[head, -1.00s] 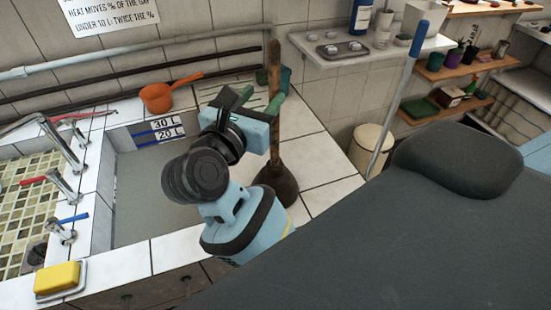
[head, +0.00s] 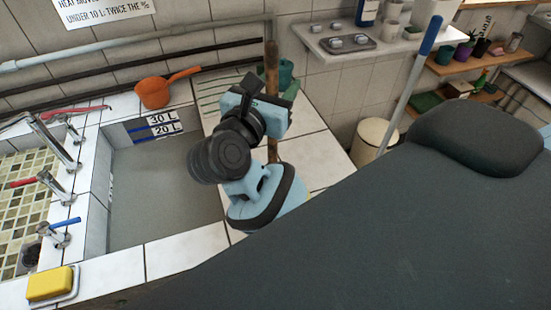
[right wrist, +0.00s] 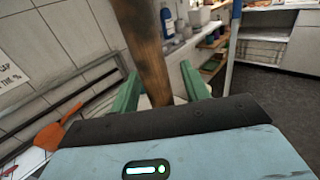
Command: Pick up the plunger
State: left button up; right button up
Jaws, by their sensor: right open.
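The plunger's brown wooden handle (head: 271,62) stands upright on the white tiled ledge, right of the sink basin, in the head view. Its dark rubber cup is hidden behind my right arm. My right gripper (head: 270,88) is at the handle, in front of it in the head view. In the right wrist view the handle (right wrist: 142,45) passes between the two green fingers of the gripper (right wrist: 160,88). The fingers are open, one on each side of the handle; I cannot tell whether either touches it. My left gripper is not in view.
An orange dipper (head: 153,93) sits on the ledge behind the grey basin (head: 160,195). Taps line the basin's left side. A yellow soap (head: 49,284) lies in front. A blue-handled pole (head: 411,85) and a cream bin (head: 375,140) stand to the right.

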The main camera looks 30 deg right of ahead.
jog(key=shift+s, duration=0.15)
jog(key=shift+c, duration=0.3)
grip_shut()
